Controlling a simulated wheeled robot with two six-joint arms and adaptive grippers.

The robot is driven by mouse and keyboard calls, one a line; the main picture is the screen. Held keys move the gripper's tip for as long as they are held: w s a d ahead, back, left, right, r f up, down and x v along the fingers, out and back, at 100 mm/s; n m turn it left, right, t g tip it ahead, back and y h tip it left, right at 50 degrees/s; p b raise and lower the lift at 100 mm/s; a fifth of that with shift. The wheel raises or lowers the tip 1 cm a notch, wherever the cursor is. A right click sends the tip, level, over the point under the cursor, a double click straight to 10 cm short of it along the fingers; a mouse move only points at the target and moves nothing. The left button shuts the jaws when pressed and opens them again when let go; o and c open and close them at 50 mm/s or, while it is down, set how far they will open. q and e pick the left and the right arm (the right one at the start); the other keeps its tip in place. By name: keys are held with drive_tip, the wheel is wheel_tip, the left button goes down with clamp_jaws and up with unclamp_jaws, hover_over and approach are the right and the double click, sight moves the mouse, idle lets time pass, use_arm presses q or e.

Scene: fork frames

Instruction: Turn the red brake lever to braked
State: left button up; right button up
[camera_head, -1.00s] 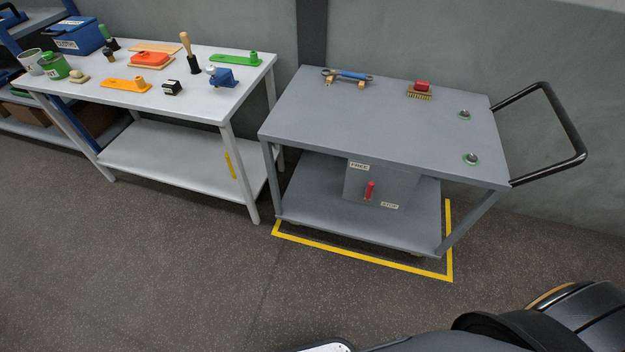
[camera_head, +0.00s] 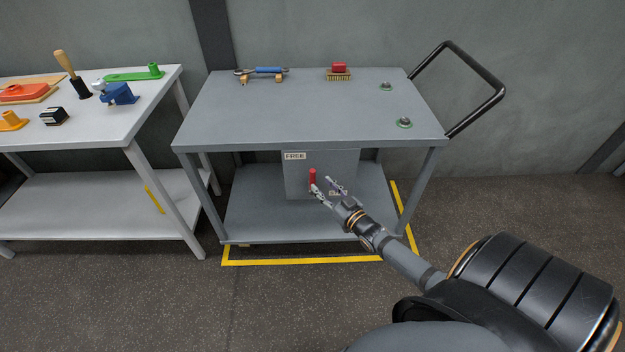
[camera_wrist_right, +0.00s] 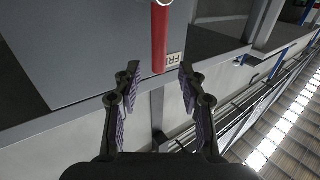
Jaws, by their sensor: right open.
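The red brake lever (camera_head: 312,177) stands about upright on the front of a grey box (camera_head: 297,180) under the cart top. A FREE label (camera_head: 295,156) is at the box's upper left; the STOP label is mostly hidden behind my gripper. My right gripper (camera_head: 326,187) is open, its fingers close to the lever's lower part in the head view. In the right wrist view the lever (camera_wrist_right: 160,40) lies ahead, between the lines of the two open fingers (camera_wrist_right: 160,84). I cannot tell whether they touch it. My left gripper is out of view.
The grey cart (camera_head: 300,110) carries a wrench (camera_head: 265,71) and a brush (camera_head: 339,73). Its lower shelf (camera_head: 260,220) lies below the box. A white table (camera_head: 90,120) with several tools stands to the left. Yellow tape (camera_head: 300,261) marks the floor; the floor in front is clear.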

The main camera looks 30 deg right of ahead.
sight(314, 178)
drive_tip(key=w+b, duration=0.1)
drive_tip(key=w, duration=0.5)
drive_tip(key=shift+a+f+b, duration=0.1)
drive_tip(key=shift+f+b, duration=0.05)
drive_tip(key=shift+b, duration=0.2)
drive_tip(key=shift+w, duration=0.35)
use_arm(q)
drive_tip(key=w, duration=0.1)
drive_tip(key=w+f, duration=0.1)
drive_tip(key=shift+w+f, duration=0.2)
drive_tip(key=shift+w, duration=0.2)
use_arm(e)
clamp_jaws()
